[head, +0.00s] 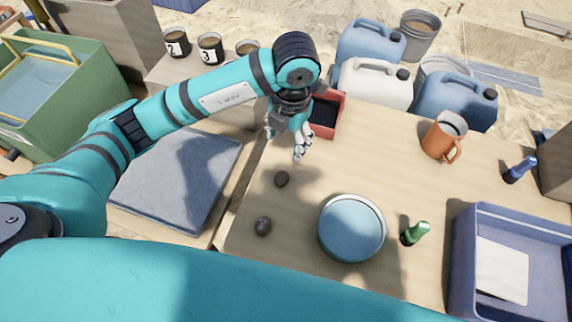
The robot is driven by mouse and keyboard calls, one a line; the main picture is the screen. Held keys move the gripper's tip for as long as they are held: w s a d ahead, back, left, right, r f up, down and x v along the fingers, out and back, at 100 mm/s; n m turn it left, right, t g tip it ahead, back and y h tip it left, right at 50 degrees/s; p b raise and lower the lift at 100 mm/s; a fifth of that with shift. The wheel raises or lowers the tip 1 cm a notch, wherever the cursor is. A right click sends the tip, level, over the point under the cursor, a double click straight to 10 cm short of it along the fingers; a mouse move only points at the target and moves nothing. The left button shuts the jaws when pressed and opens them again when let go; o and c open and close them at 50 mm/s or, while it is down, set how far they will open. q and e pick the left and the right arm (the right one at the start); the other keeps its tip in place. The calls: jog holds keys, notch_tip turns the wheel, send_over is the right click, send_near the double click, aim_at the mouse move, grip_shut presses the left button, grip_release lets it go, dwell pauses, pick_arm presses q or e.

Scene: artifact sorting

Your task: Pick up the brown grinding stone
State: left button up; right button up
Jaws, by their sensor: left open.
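Two small dark brownish stones lie on the wooden table (385,150). One stone (282,179) is nearer my gripper, and the other stone (263,226) is lower in the picture, left of a round blue dish. At this size I cannot tell which of them is the brown grinding stone. My left gripper (301,152) hangs above the table, up and to the right of the nearer stone, apart from it. Its fingers point down, are open and appear to hold nothing. My right gripper does not show in the head view.
The round blue dish (352,229) stands right of the stones. A green bottle (416,233), a blue crate (463,258) and an orange mug (443,139) are farther right. A red box (343,112) stands close behind my gripper. Jerrycans (375,86) stand at the back.

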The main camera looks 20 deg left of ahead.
pick_arm(q)
jog(key=p, duration=0.1)
send_over(281, 178)
jog(key=f, duration=1.1)
jog(key=shift+s+d+f, duration=0.2)
jog(key=shift+d+f, duration=0.1)
jog(key=shift+f, duration=0.05)
jog(key=f, duration=0.5)
jog(key=shift+w+a+p, duration=0.2)
jog(key=shift+p, duration=0.15)
jog(key=shift+c, duration=0.4)
jog(key=c, duration=1)
